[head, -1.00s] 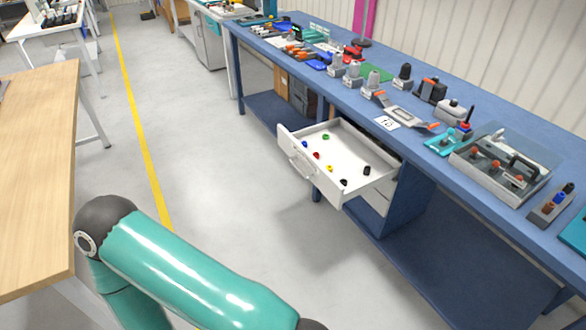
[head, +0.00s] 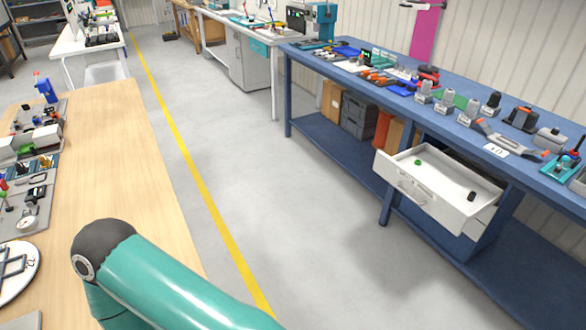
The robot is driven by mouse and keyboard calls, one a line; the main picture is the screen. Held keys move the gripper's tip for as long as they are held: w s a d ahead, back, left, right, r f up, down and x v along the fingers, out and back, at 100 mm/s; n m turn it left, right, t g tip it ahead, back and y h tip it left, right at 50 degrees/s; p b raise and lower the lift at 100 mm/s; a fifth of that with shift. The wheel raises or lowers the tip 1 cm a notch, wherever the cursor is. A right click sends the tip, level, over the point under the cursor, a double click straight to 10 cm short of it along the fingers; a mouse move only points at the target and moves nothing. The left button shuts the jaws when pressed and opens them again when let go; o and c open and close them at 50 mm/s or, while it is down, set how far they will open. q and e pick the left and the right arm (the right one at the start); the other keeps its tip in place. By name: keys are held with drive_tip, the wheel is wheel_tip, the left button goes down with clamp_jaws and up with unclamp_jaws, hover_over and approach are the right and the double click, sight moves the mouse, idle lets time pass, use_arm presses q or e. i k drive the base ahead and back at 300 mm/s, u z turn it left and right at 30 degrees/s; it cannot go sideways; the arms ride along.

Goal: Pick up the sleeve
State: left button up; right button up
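An open white drawer (head: 451,215) sticks out from under the blue workbench on the right. Inside it I see a small green ring-like piece (head: 418,162) toward the back left and a small black cylindrical piece (head: 472,196) toward the right. I cannot tell whether either is the sleeve. The near part of the drawer floor is hidden behind its front. A teal link of my own arm crosses the bottom left. Neither gripper is in view.
The blue workbench (head: 455,128) carries many tools and fittings. A wooden table (head: 125,150) with trays and parts stands at the left. Grey floor with a yellow line (head: 185,150) lies clear between them. Boxes stand on the bench's lower shelf (head: 325,133).

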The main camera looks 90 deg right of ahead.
sight(471, 195)
drive_tip(key=u, duration=0.35)
drive_tip(key=i, duration=0.45)
drive_tip(key=z, duration=2.25)
drive_tip(key=i, duration=0.2)
drive_tip(key=z, duration=2.25)
drive_tip(key=i, duration=1.65)
drive_tip(key=u, duration=0.4)
